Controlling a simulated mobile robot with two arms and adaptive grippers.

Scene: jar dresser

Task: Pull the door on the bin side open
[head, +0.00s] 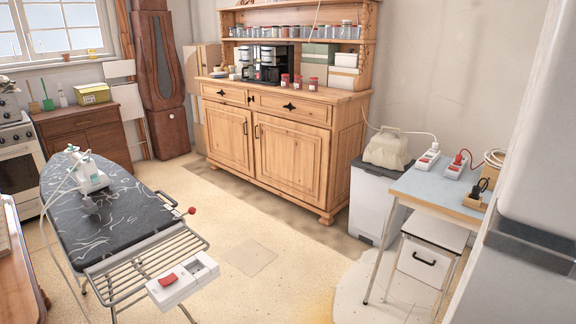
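The wooden dresser (347,130) stands against the back wall in the head view. It has two panelled lower doors, both shut. The right door (290,158) is the one nearer the white bin (372,208), with a dark handle (257,132) near its left edge. The left door (228,136) has its handle near its right edge. Two drawers with dark pulls sit above the doors, both shut. The bin stands just right of the dresser, with a beige bag-like object (386,149) on its lid. Neither of my grippers shows in this view.
The floor (215,205) in front of the dresser is open. An ironing board (110,215) with an iron stands at front left. A blue-topped table (436,187) with power strips stands at right, a stool (432,232) beneath it. Jars and a coffee machine stand on the dresser.

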